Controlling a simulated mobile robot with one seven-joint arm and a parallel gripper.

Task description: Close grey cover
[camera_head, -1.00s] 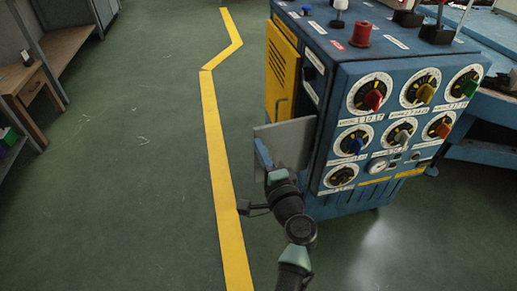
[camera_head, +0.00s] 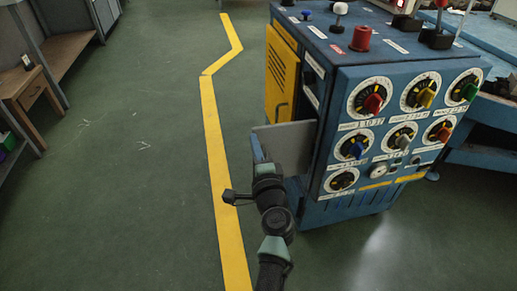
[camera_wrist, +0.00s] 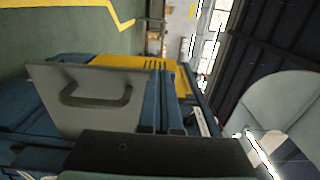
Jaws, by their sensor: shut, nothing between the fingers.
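The grey cover (camera_head: 290,135) stands open, sticking out leftward from the left side of the blue cabinet (camera_head: 330,205) in the head view. In the wrist view, the flat grey cover (camera_wrist: 95,115) shows a dark arched handle (camera_wrist: 97,97). My gripper (camera_head: 258,152) is at the outer left edge of the cover, overlapping it in the head view; contact cannot be told. The gripper is shut and empty. A dark part of my gripper (camera_wrist: 160,152) fills the lower wrist view and hides the bottom of the cover.
A yellow louvred door (camera_head: 281,75) is on the same cabinet side, beyond the grey cover. The cabinet front has several knobs (camera_head: 373,103). Green floor with a yellow line (camera_head: 215,130) is free to the left. A shelf and wooden table (camera_head: 30,88) stand far left.

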